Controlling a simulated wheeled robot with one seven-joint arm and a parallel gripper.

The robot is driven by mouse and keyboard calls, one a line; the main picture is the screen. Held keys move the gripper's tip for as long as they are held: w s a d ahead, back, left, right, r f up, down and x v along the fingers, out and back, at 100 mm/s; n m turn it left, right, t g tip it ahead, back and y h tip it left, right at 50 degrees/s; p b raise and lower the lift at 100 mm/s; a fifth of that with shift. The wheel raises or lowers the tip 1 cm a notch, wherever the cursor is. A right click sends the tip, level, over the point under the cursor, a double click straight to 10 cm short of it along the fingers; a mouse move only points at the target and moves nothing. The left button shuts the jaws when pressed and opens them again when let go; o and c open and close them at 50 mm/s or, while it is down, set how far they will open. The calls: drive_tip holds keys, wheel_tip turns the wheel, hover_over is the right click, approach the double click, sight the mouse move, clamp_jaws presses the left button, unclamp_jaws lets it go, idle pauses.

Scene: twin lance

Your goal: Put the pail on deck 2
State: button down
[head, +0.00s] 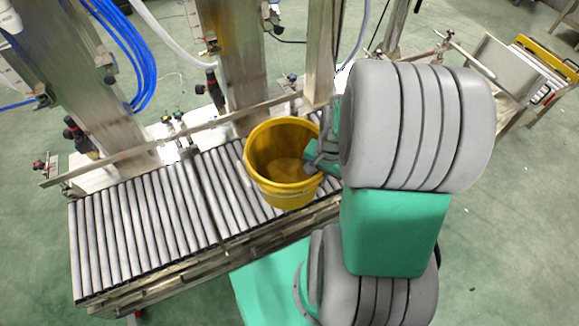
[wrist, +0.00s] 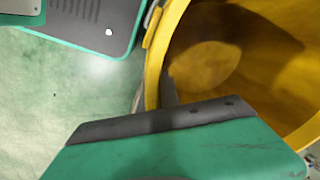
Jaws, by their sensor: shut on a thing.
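The yellow pail (head: 284,195) is upright at the roller conveyor in the head view, open at the top, and its inside looks empty. My green gripper (head: 318,160) is at the pail's right rim and shut on it. In the wrist view the pail (wrist: 240,60) fills the upper right, and my gripper (wrist: 160,95) is at its wall. Part of the rim is hidden behind my gripper. I cannot tell whether the pail's base touches the rollers. No label for deck 2 can be read.
The roller conveyor (head: 130,235) has bare rollers left of the pail. Metal posts (head: 235,60) and a horizontal rail (head: 200,130) stand along its back edge. Blue hoses (head: 135,50) hang at the back left. A cart (head: 510,75) stands at the right on green floor.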

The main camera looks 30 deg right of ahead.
drive_tip(key=w+d+f+b, duration=0.4)
drive_tip(key=w+f, duration=0.7)
drive_tip(key=f, duration=0.1)
drive_tip(key=shift+b, duration=0.35)
drive_tip(key=shift+d, duration=0.1)
drive_tip(key=shift+f, duration=0.15)
drive_tip(key=c, duration=1.6)
unclamp_jaws()
drive_tip(key=shift+s, duration=0.1)
